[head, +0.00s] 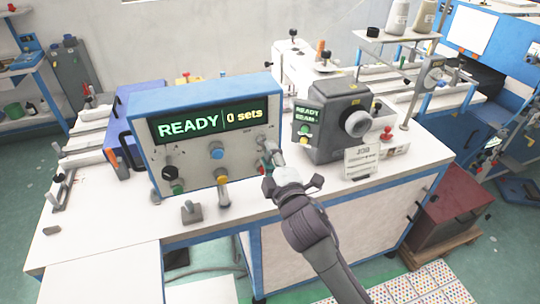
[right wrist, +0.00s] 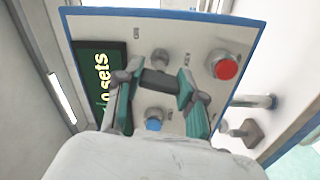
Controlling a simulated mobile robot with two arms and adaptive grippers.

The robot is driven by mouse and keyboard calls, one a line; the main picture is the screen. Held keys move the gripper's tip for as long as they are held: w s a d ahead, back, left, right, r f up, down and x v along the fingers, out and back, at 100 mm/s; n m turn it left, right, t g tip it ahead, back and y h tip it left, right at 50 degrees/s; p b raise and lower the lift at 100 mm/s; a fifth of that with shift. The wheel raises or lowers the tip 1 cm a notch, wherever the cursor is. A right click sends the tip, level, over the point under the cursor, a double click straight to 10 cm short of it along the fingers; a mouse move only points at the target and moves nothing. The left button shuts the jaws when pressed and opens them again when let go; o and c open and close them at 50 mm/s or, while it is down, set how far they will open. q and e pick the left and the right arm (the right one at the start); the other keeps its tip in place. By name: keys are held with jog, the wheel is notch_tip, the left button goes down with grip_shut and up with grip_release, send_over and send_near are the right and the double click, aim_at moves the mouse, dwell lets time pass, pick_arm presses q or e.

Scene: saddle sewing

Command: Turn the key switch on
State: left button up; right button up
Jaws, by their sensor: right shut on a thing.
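The grey control box (head: 128,165) with a blue frame stands on the white bench. Its lit display (head: 208,122) reads "READY" and "0 sets". My right gripper (head: 268,161) is at the right part of its front face. In the right wrist view the two fingers of my right gripper (right wrist: 158,88) are shut on a dark piece (right wrist: 160,82), which looks like the key of the key switch. A grey round fitting (right wrist: 160,56) shows just behind it. I cannot tell how far the key is turned. In the head view the gripper hides the key. My left gripper is not in view.
A red button (right wrist: 227,69) and a blue button (right wrist: 154,122) flank my fingers on the panel. A grey machine (head: 337,125) with a round knob stands close to the right, with a job card (head: 361,163) in front.

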jog(key=m, duration=0.6)
jog(key=shift+f+p, duration=0.15)
jog(key=shift+p, duration=0.25)
jog(key=shift+m, duration=0.3)
jog(key=o, duration=1.2)
jog(key=shift+c, duration=0.2)
jog(key=v, duration=1.2)
